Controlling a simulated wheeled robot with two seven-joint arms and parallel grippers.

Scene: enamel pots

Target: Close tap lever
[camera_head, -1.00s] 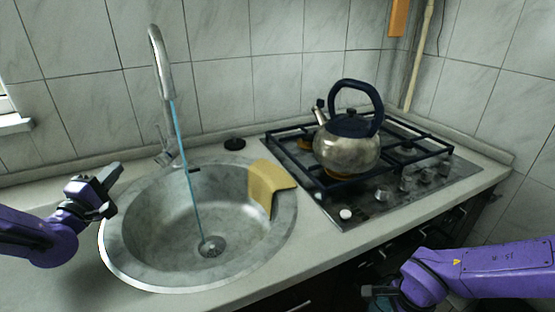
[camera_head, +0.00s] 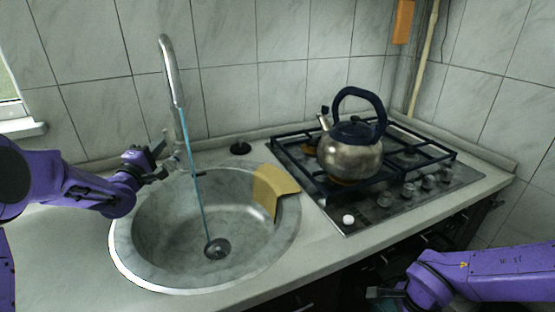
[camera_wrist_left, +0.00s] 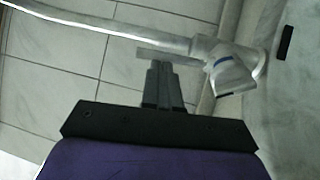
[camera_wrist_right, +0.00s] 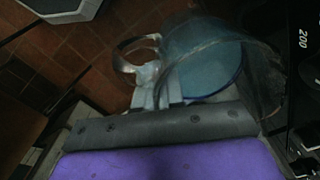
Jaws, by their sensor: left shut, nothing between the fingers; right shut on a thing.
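The metal tap (camera_head: 180,135) stands behind the sink, and a thin blue stream of water (camera_head: 197,190) runs from its spout into the bowl. Its short lever (camera_wrist_left: 160,55) sticks out from the tap body (camera_wrist_left: 235,70) in the left wrist view. My left gripper (camera_head: 158,160) is shut and empty beside the tap base. Its fingertips (camera_wrist_left: 160,75) overlap the lever in view; I cannot tell if they touch it. My right gripper (camera_head: 375,293) is low at the right. In the right wrist view it is shut on the handle of a round bluish vessel (camera_wrist_right: 205,70).
The round sink (camera_head: 150,275) has a yellow cloth (camera_head: 272,188) over its right rim. A kettle (camera_head: 350,155) stands on the hob (camera_head: 385,215) to the right. The counter front is clear.

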